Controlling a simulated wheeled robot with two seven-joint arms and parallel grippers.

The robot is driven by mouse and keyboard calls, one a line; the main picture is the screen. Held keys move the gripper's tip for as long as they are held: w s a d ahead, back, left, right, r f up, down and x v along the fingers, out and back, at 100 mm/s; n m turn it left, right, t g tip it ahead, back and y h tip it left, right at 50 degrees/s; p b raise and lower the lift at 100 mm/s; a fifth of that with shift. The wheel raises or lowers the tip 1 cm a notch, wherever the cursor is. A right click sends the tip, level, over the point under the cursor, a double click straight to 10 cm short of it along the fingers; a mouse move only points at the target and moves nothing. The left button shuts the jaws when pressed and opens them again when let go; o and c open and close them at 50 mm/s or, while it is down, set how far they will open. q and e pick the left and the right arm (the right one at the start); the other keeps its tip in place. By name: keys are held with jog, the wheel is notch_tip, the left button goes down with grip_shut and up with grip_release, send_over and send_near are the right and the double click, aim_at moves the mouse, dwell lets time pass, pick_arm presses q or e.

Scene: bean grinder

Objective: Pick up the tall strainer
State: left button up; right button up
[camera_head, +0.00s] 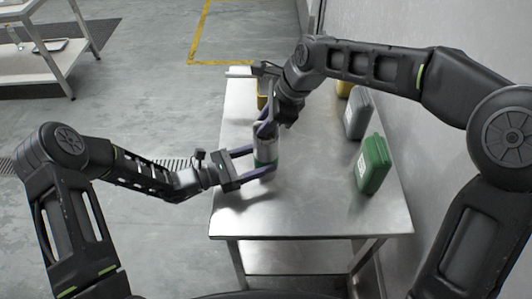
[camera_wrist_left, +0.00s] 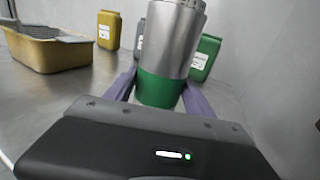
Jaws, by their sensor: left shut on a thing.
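A silver metal cylinder with a green base (camera_head: 265,152) stands upright at the left side of the metal table. It also shows in the left wrist view (camera_wrist_left: 168,50). My left gripper (camera_head: 262,162) has its purple fingers closed on either side of its lower part. My right gripper (camera_head: 266,128) is directly above, its purple fingers beside the cylinder's top; its grip is hidden by overlap. In the left wrist view a yellow open-topped container (camera_wrist_left: 45,52) with a dark grey inside stands at the left. I cannot tell for certain which thing is the tall strainer.
A green canister (camera_head: 372,165) and a grey canister (camera_head: 357,112) stand along the table's right side. A yellow canister (camera_wrist_left: 109,30) stands further back. The front of the table (camera_head: 290,215) is clear. A wall runs along the right.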

dwell(0.4)
grip_shut()
jog(key=shift+r, duration=0.1)
dwell(1.2)
